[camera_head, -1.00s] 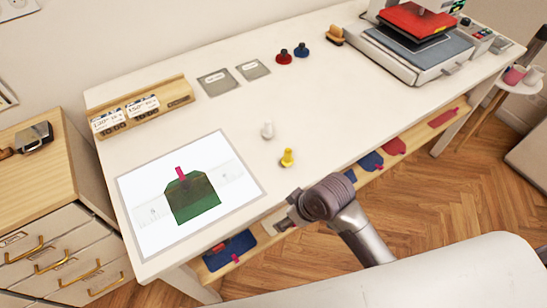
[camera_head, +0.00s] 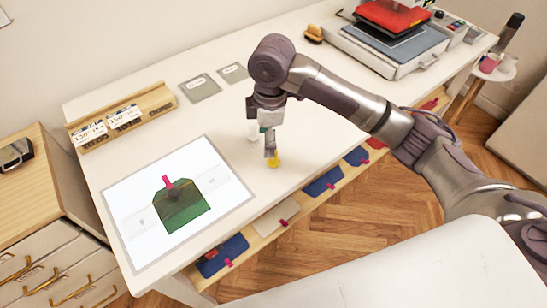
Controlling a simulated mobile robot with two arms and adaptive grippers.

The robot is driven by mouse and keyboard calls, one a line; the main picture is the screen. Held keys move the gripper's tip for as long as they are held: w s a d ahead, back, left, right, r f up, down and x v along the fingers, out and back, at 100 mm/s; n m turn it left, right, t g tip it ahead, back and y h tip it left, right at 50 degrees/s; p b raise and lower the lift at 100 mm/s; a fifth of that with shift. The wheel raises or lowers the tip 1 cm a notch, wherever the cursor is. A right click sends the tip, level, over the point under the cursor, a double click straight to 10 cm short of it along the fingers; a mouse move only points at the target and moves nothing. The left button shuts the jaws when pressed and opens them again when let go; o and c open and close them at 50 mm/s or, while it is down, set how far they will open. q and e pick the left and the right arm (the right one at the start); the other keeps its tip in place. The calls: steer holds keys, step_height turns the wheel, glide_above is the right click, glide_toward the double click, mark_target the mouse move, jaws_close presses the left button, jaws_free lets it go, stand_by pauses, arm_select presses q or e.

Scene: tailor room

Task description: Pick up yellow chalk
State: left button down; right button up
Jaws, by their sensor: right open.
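The yellow chalk (camera_head: 275,161) stands on the white table near its front edge, partly hidden by my right gripper. My right gripper (camera_head: 270,151) points down right at the yellow chalk, open, with its fingertips at the chalk's upper part; whether they touch it I cannot tell. A white chalk (camera_head: 253,132) stands just behind and left of it, partly covered by the gripper. My left gripper is not in view.
A light panel (camera_head: 222,196) with a green fabric piece (camera_head: 182,208) lies left on the table (camera_head: 319,110). A wooden rack (camera_head: 160,100) with cards and two grey plates (camera_head: 199,88) lie behind. A heat press (camera_head: 385,55) stands at the back right. Fabrics fill the shelf below.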

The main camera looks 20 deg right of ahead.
step_height(320, 180, up, 3)
steer(key=w+d, duration=0.2)
steer(key=d, duration=0.1)
steer(key=shift+h, duration=0.4)
steer(key=f, duration=0.2)
steer(key=f+p, duration=0.1)
steer(key=f, duration=0.5)
steer(key=shift+s+a, duration=0.2)
steer(key=shift+a, duration=0.05)
step_height(320, 180, down, 4)
steer(key=shift+s+a+f+p, duration=0.1)
steer(key=shift+s+p, duration=0.05)
steer(key=shift+p, duration=0.85)
steer(key=shift+f, duration=0.5)
steer(key=c, duration=1)
